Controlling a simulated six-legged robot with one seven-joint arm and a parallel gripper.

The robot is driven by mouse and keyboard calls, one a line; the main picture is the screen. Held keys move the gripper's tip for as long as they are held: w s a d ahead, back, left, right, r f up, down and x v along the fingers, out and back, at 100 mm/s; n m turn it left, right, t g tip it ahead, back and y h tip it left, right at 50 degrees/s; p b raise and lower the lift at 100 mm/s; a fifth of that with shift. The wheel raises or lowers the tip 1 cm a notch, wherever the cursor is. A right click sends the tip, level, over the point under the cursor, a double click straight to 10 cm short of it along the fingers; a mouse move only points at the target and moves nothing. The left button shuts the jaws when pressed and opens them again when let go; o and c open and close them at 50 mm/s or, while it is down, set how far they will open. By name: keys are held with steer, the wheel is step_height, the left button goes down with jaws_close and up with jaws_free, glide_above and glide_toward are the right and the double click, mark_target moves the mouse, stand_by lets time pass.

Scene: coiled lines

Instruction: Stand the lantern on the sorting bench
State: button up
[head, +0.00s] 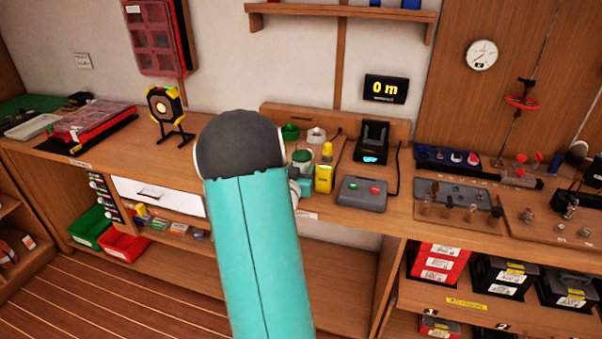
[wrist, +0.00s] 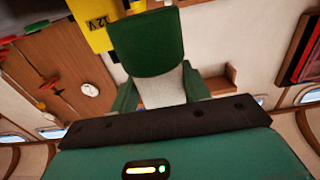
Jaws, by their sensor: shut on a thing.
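The lantern (wrist: 150,45), a dark green and pale off-white piece, sits between the fingers of my gripper (wrist: 160,92) in the wrist view, which looks upside down. My gripper is shut on it. In the head view my gripper (head: 304,187) is mostly hidden behind my arm, and a green and white top, seemingly the lantern (head: 303,157), shows just above it. It is over the middle of the sorting bench (head: 350,220). Whether the lantern's base touches the bench is hidden.
A yellow 12V box (head: 323,179) stands close beside the lantern. A grey box with buttons (head: 362,191) and a black charger (head: 372,142) are to the right. Green and white rings (head: 290,132) lie behind. A yellow work light (head: 165,105) stands further left, with some bare wood around it.

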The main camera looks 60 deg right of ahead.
steer(key=shift+f, duration=0.8)
steer(key=shift+f, duration=0.65)
steer(key=o, duration=1.1)
steer(key=shift+r, duration=0.1)
steer(key=shift+r, duration=0.25)
steer(key=a, duration=0.4)
steer(key=s+a, duration=0.1)
steer(key=a, duration=0.3)
steer(key=s+a, duration=0.1)
steer(key=a, duration=0.3)
steer(key=shift+r, duration=0.25)
steer(key=shift+w, duration=0.15)
